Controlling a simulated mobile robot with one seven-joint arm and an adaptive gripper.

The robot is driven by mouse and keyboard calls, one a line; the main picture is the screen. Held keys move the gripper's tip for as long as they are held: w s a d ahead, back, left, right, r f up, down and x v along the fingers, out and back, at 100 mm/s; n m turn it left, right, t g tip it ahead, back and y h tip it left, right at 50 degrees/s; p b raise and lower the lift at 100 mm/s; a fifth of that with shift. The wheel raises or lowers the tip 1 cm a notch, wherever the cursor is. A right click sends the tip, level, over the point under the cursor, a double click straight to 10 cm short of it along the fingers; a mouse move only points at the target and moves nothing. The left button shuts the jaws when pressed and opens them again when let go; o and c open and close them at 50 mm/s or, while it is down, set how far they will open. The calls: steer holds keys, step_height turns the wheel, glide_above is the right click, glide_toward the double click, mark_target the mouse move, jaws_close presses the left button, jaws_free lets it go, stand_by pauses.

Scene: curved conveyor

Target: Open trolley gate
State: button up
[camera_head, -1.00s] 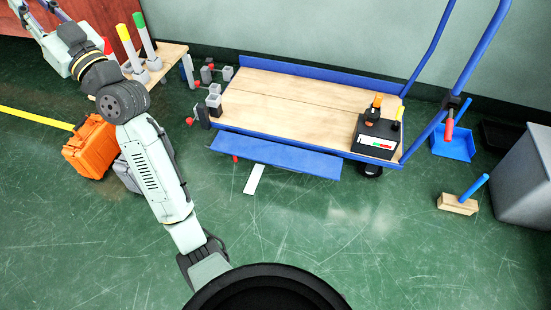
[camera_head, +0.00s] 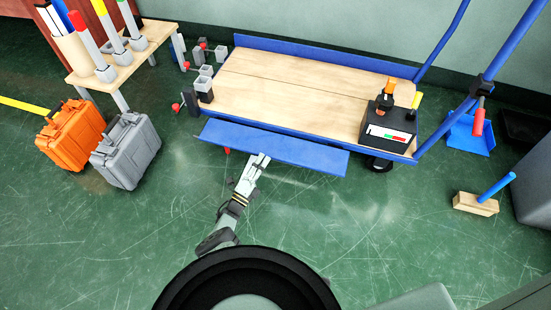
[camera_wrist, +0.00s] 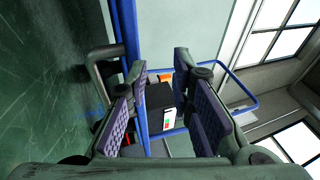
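The trolley (camera_head: 300,90) has a wooden deck with blue edges, an upright blue panel along its back and a tall blue handle at the right. A blue front panel (camera_head: 285,148), seemingly the gate, slants outward and down from the deck's near side. My gripper (camera_head: 263,158) is at this panel's lower edge, left of its middle; I cannot tell whether they touch. In the wrist view my gripper (camera_wrist: 167,95) has its purple-padded fingers apart with nothing held between them. A blue trolley bar (camera_wrist: 129,30) shows beside the left fingers there.
A black box (camera_head: 390,128) with tools stands on the deck's right end. Orange (camera_head: 70,135) and grey (camera_head: 126,150) cases stand left, before a small wooden table (camera_head: 145,40). A brush (camera_head: 480,200) and blue dustpan (camera_head: 468,135) lie right. Floor before the trolley is largely clear.

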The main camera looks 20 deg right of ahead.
mark_target(283, 161)
steer(key=s+f+m+g+h+b, duration=0.1)
steer(key=s+f+m+g+b, duration=0.15)
steer(key=f, duration=0.55)
steer(key=shift+n+g, duration=0.25)
steer(key=shift+n, duration=0.1)
steer(key=x, duration=0.3)
steer(key=b+x, duration=0.1)
steer(key=x, duration=0.3)
steer(key=b+x, duration=0.1)
steer(key=x, duration=0.2)
steer(key=shift+s+d, duration=0.1)
steer(key=shift+d, duration=0.35)
jaws_close()
